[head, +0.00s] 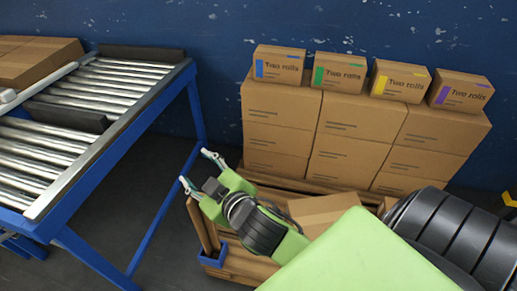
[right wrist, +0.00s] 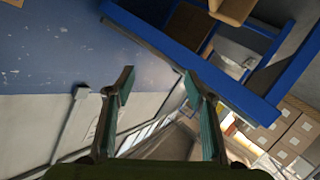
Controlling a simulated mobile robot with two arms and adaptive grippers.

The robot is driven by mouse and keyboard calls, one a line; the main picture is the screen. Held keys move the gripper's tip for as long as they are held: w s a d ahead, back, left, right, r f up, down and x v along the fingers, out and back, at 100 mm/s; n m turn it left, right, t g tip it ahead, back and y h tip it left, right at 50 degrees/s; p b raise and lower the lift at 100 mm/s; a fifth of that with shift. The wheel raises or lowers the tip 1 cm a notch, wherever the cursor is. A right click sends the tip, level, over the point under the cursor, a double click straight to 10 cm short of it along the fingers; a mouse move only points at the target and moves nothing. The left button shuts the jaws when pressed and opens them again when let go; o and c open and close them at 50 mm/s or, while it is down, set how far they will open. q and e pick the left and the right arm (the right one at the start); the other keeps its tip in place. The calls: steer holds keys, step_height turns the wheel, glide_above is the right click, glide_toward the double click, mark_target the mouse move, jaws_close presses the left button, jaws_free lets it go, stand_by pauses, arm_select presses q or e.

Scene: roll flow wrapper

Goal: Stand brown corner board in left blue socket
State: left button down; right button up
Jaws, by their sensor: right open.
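The brown corner board (head: 197,222) stands at the front left corner of the pallet load, its lower end in the blue socket (head: 213,259). It looks close to upright, with a slight lean in the picture. Its upper end is close to my right gripper (head: 197,168), which is open with its two fingertips spread apart, pointing up and left. In the right wrist view the fingers (right wrist: 160,88) are also apart, with nothing held between them. My left gripper is out of view.
A roller conveyor (head: 120,90) with a blue frame stands at the left. Stacked cartons (head: 280,110) fill the pallet's back, with several "Two rolls" boxes (head: 340,72) on top. A carton (head: 325,212) lies beside my right arm. Dark floor is clear between conveyor and pallet.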

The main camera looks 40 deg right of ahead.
steer(key=s+d+f+m+g, duration=0.2)
steer(key=s+f+g, duration=0.8)
steer(key=s+f, duration=0.8)
steer(key=shift+s+m, duration=0.9)
steer(key=shift+s, duration=0.2)
steer(key=shift+d, duration=0.1)
